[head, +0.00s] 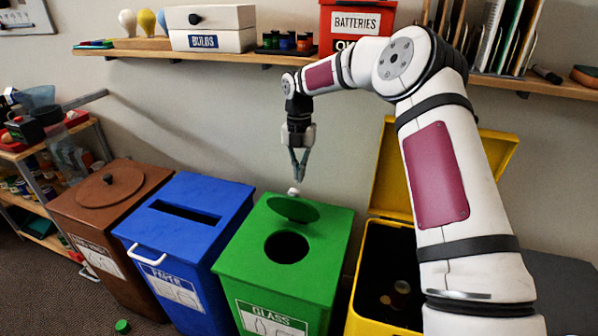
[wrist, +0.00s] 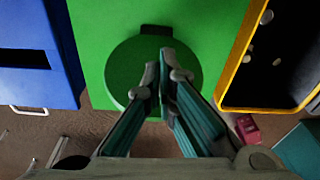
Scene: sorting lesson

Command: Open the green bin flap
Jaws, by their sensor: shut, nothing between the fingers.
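The green bin (head: 235,262), labelled GLASS, stands between the blue and yellow bins. Its round green flap (head: 292,208) is tilted up behind the round dark opening (head: 287,247), which is uncovered. A small pale knob (head: 294,191) shows at the flap's upper edge. My gripper (head: 298,178) points down just above the knob, with its fingertips together and nothing held; I cannot tell whether it touches the knob. In the wrist view, my gripper (wrist: 160,56) is shut in front of the round flap (wrist: 126,72), and the opening is not visible.
The blue bin (head: 150,222) stands left, the brown bin (head: 75,212) farther left. The yellow bin (head: 350,325) at right has its lid (head: 392,185) raised, near my arm. A shelf (head: 160,53) runs along the wall behind. A green object (head: 122,326) lies on the floor.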

